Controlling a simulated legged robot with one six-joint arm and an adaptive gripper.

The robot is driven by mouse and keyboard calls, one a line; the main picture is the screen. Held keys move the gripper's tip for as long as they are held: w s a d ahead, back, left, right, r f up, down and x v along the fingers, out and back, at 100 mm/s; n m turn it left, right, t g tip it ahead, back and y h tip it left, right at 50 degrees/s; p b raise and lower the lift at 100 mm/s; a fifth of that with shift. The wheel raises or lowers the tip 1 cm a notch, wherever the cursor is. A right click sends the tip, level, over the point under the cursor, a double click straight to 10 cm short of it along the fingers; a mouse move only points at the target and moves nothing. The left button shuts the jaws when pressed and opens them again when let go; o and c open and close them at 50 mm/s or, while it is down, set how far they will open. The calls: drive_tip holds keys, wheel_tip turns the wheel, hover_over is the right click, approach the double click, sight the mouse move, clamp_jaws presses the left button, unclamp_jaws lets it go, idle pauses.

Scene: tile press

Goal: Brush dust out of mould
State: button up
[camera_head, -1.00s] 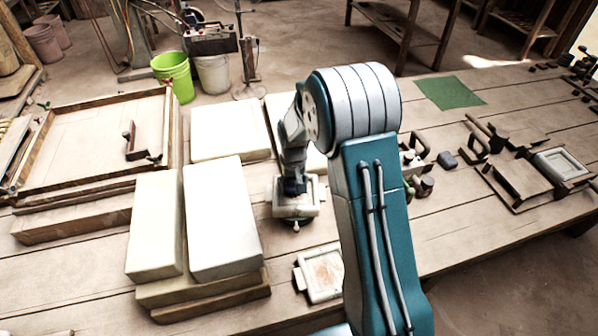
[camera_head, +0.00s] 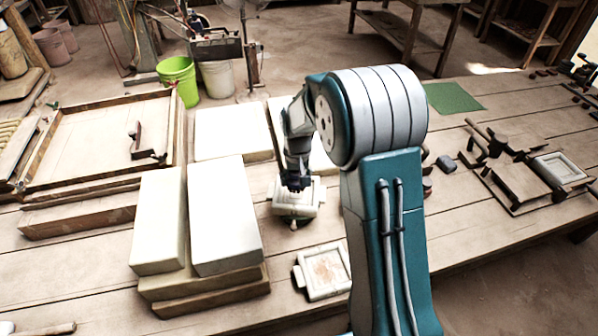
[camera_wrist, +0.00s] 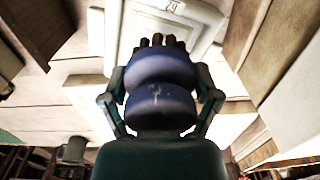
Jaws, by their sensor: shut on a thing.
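My gripper (camera_head: 296,180) is low over a pale block-like mould (camera_head: 306,208) near the middle of the bench. In the wrist view my gripper (camera_wrist: 160,78) is shut on a rounded blue brush (camera_wrist: 163,98), with dark bristle-like tips at its far end. The tips are at the pale mould, which shows there as a stepped frame (camera_wrist: 200,14); contact is unclear. The brush hides much of the mould's inside, so I cannot tell how much dust is in it. A second pale mould (camera_head: 343,284) with reddish-brown dust inside lies nearer, to the right.
Stacked pale slabs (camera_head: 222,215) stand just left of my gripper. A wooden-framed tray (camera_head: 172,130) is at the far left. Hand tools, a small dark block (camera_head: 447,162) and a green mat (camera_head: 452,98) lie to the right. Bare planks show at the front.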

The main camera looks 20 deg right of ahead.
drive_tip(key=shift+d+r, duration=0.1)
drive_tip(key=shift+r, duration=1.1)
drive_tip(key=shift+f, duration=0.15)
